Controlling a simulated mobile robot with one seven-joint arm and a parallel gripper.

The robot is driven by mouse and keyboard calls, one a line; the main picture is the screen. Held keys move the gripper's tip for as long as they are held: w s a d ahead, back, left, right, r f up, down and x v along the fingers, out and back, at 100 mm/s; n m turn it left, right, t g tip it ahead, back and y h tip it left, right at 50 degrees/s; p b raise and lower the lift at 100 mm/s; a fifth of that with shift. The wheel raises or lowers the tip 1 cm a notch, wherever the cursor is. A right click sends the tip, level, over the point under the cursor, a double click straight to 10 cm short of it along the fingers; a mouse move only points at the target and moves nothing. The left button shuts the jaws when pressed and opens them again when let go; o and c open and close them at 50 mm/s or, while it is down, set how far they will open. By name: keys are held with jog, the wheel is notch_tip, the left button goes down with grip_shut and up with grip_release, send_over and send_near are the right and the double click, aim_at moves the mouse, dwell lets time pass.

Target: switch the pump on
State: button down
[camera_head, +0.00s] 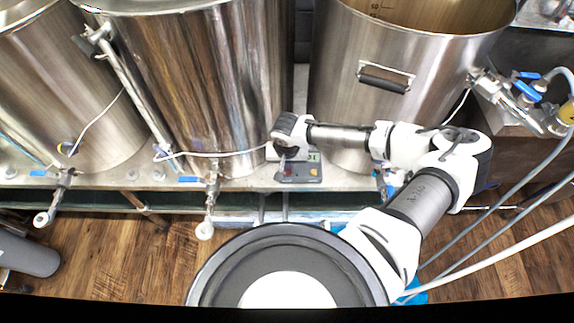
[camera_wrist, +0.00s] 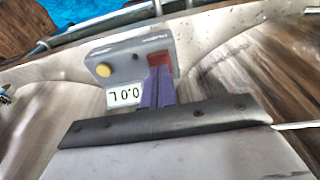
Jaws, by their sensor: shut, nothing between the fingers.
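A grey control box (camera_head: 304,172) sits on the metal ledge between two steel kettles. In the head view my gripper (camera_head: 283,170) is at the left part of the box.
Large steel kettles (camera_head: 205,80) stand behind and left of the box, and an open kettle (camera_head: 420,60) stands at right. Hoses run at right. Wooden floor lies in front.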

jog(key=shift+f, duration=0.25)
jog(key=shift+f+b, duration=0.45)
jog(key=shift+f, duration=0.2)
jog(key=shift+r, duration=0.15)
notch_tip(320, 180, up, 6)
jog(key=p, duration=0.5)
